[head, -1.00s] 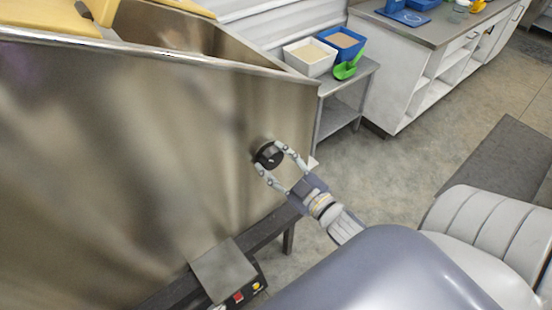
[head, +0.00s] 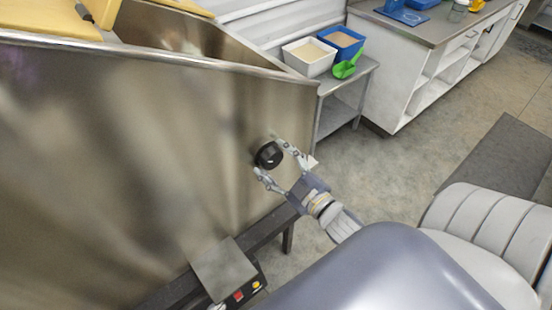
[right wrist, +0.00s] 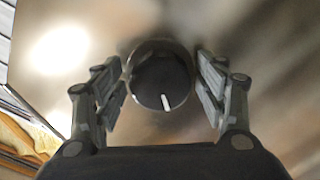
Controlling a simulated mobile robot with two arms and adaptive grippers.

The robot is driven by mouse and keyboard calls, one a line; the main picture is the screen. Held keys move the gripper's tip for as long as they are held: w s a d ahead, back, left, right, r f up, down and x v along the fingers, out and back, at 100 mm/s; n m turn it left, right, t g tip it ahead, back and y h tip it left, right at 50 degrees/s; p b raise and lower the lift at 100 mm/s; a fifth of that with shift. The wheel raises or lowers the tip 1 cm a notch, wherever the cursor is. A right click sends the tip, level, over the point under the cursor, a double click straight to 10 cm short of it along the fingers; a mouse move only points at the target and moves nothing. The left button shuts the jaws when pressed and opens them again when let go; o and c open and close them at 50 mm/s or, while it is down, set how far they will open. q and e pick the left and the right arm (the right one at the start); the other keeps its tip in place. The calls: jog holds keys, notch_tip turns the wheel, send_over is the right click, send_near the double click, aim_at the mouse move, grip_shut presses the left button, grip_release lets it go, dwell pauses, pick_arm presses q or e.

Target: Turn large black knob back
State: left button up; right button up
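The large black knob (head: 269,154) sits on the steel side wall of the hopper (head: 150,150). My right gripper (head: 268,157) is open, with one finger on each side of the knob. In the right wrist view the knob (right wrist: 161,77) is round and dark, with a white mark pointing down and slightly right in the picture. The fingers of my right gripper (right wrist: 163,88) stand apart from it, with a gap at each side. My left gripper is not in view.
A control box with a red button (head: 239,295) is below the hopper. A small steel table behind it holds a white bin (head: 308,56), a blue bin (head: 342,40) and a green scoop (head: 347,68). A counter (head: 420,28) stands farther back.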

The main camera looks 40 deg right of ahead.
jog(key=s+d, duration=0.1)
jog(key=s, duration=1.1)
dwell(0.5)
